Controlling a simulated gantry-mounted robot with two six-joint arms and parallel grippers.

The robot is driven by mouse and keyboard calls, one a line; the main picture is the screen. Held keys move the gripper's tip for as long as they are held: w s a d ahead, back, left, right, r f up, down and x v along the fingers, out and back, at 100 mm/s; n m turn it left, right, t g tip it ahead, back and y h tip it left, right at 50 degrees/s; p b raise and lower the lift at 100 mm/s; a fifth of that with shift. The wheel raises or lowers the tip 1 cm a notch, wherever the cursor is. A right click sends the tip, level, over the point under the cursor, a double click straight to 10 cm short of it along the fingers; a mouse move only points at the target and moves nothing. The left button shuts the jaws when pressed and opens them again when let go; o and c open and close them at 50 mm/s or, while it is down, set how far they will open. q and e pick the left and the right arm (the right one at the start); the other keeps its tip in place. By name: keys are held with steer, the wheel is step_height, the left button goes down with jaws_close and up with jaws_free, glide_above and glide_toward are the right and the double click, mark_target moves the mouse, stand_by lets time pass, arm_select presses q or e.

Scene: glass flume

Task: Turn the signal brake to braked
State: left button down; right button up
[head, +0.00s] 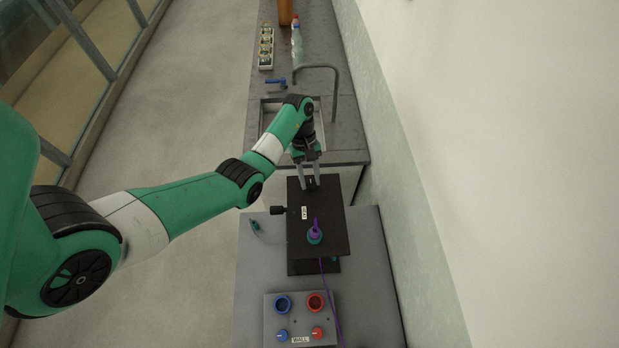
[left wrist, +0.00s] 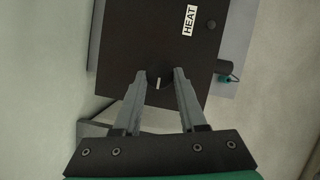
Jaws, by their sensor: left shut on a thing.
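My left gripper (head: 311,187) is shut on a small dark round knob at the far end of a black box (head: 330,240). In the left wrist view the fingertips of the left gripper (left wrist: 160,77) stand on both sides of the knob (left wrist: 158,85). Its white pointer line is close to upright in that picture. A white label on the box reads HEAT (left wrist: 188,20). No part is marked as a signal brake, and I see no marking for braked. My right gripper is not in view.
A black side knob (head: 277,210) sticks out left of the box. A purple-and-teal piece (head: 315,232) stands on top, with a purple cable (head: 326,290) running forward. A grey panel labelled WALL (head: 300,339) has blue and red sockets. A sink tap (head: 335,95) stands behind.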

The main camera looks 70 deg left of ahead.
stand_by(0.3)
arm_select(q)
steer(key=shift+c, duration=2.3)
jaws_free()
steer(key=shift+r, duration=0.1)
